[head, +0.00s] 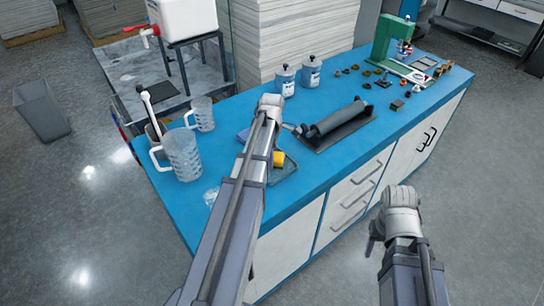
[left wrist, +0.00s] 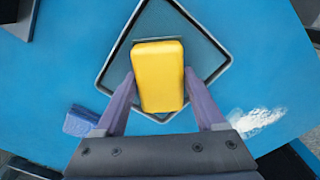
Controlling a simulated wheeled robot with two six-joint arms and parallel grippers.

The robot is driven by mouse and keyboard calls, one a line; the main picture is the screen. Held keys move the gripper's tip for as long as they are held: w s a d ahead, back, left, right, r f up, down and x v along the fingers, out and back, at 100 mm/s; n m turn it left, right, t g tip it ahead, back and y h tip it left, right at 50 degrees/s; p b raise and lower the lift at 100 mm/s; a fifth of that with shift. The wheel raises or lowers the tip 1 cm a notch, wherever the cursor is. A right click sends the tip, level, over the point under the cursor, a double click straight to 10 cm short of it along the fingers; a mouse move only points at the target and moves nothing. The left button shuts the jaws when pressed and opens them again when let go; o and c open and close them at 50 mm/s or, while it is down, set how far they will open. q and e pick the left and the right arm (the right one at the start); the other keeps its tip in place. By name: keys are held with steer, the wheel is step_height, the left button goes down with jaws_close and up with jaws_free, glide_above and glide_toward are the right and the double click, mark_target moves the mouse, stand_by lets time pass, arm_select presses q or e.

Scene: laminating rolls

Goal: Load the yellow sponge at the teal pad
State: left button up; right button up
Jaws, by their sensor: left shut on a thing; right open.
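The yellow sponge (left wrist: 158,76) is between the two fingers of my left gripper (left wrist: 157,88), which is shut on it. In the left wrist view the sponge overlaps the teal pad (left wrist: 200,50), which lies in a dark-rimmed diamond-shaped tray (left wrist: 104,72). I cannot tell whether the sponge touches the pad. In the head view, part of the sponge (head: 278,158) shows beside my left arm, with the tray (head: 286,175) below; the left fingertips are hidden by the arm. My right gripper (head: 373,236) is open and empty, in front of the cabinet.
A blue-purple block (left wrist: 80,121) lies near the tray. A roller on a dark plate (head: 338,122) is to the right. Two measuring jugs (head: 181,158) stand at the left, two white canisters (head: 311,72) behind. Small parts and a green press (head: 388,45) occupy the far right.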

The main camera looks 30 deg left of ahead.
stand_by(0.5)
arm_select(q)
step_height(320, 180, up, 7)
steer(key=p, duration=0.7)
